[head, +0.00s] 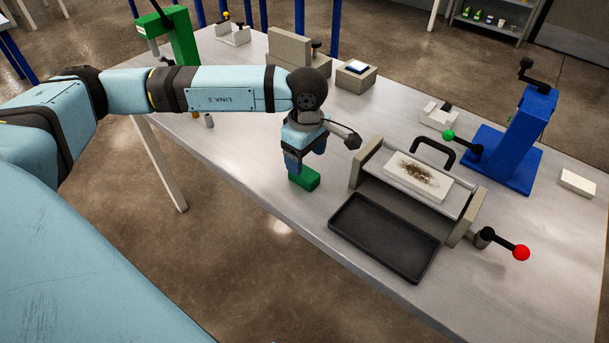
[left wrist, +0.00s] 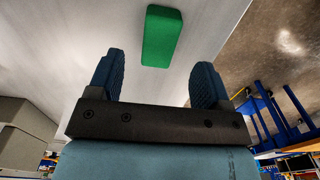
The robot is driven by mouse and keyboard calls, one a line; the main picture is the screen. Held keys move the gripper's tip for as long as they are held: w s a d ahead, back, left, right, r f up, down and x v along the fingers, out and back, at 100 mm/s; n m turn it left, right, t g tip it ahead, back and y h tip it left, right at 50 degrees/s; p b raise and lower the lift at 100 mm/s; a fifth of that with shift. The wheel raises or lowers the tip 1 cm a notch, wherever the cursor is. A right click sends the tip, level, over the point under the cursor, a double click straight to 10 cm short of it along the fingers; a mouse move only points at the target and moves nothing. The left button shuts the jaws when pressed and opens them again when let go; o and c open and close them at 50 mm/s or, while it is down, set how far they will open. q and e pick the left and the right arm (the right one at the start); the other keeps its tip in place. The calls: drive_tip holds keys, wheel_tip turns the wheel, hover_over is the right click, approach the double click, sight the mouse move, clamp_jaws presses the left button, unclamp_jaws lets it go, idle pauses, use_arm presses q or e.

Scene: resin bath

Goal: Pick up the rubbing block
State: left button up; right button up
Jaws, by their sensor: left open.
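The rubbing block looks to be the green block (head: 305,179) lying on the grey metal table, left of the black tray. It also shows in the left wrist view (left wrist: 161,36), beyond the fingertips and roughly between them. My left gripper (head: 294,166) points down just above and beside the green block in the head view. In the left wrist view its two blue fingers (left wrist: 158,78) are spread wide with nothing between them. A gap shows between the fingers and the block. My right gripper is not in view.
A black tray (head: 386,236) sits right of the block. Behind it is a grey fixture with a white plate (head: 417,177) bearing brown fibres, and a red-knobbed lever (head: 521,252). A blue press (head: 517,140) and green stand (head: 182,38) stand farther off. The table's front edge is near.

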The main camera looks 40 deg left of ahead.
sight(310, 175)
use_arm(q)
drive_tip(key=shift+d+f, duration=0.2)
drive_tip(key=shift+f, duration=0.85)
drive_tip(key=shift+d+f, duration=0.2)
drive_tip(key=shift+f, duration=0.8)
drive_tip(key=shift+d+f, duration=0.2)
drive_tip(key=shift+f, duration=0.85)
drive_tip(key=c, duration=1)
